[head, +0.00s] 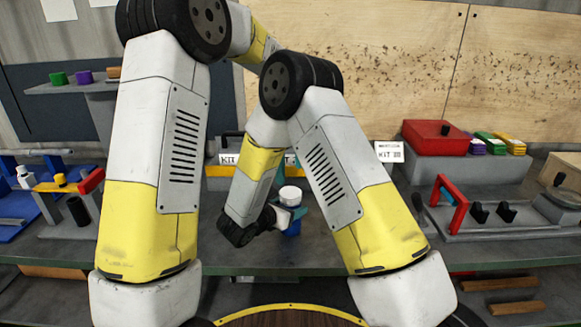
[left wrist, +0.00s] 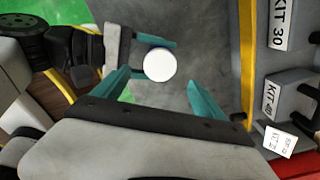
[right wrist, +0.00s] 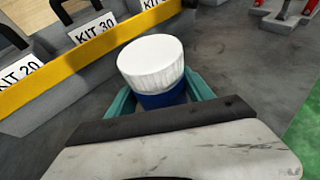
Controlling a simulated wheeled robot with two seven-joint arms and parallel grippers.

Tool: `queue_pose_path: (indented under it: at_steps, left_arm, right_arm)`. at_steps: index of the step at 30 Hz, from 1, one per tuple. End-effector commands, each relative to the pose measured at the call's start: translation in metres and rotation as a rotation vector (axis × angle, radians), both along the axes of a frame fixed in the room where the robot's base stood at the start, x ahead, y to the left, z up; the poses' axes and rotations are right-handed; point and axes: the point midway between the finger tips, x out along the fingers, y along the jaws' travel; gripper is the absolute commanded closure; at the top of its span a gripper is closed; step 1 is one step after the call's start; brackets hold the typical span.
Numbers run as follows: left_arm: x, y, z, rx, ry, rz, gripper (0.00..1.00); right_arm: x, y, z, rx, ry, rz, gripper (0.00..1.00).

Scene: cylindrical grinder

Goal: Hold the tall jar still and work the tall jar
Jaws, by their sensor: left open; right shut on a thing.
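The tall jar (head: 291,222) has a blue body and a white lid and stands upright on the grey bench. My right gripper (head: 288,212) is shut on its body from the side. In the right wrist view the jar's ribbed lid (right wrist: 152,60) rises above the teal fingers. My left gripper (left wrist: 161,80) is open and empty. In the left wrist view, seen from above, the round white lid (left wrist: 158,64) appears between its two spread fingers, without visible contact. In the head view the left gripper is mostly hidden behind my right arm; only a bit of teal shows above the jar.
Bins labelled KIT 20 (right wrist: 20,72), KIT 30 (right wrist: 95,28) and more stand behind a yellow strip (right wrist: 90,66). A red-topped box (head: 435,137) and a red-handled fixture (head: 452,205) stand at right. The bench around the jar is clear.

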Motion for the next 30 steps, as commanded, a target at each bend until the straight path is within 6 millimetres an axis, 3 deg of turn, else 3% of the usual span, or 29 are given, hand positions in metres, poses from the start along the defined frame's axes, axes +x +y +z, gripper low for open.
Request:
queue_pose_path:
  at_steps: [8,21,30]
  left_arm:
    - [0.000,0.000,-0.003,0.000,0.000,-0.223,0.18]
    - [-0.001,0.000,-0.062,0.001,0.003,-0.232,0.18]
    - [0.000,0.000,-0.080,-0.001,-0.001,-0.230,0.18]
  right_arm:
    - [0.000,0.000,0.000,-0.001,-0.001,0.000,1.00]
    - [0.000,0.000,0.000,-0.001,-0.001,0.000,1.00]
    - [0.000,0.000,0.000,-0.001,-0.001,0.000,1.00]
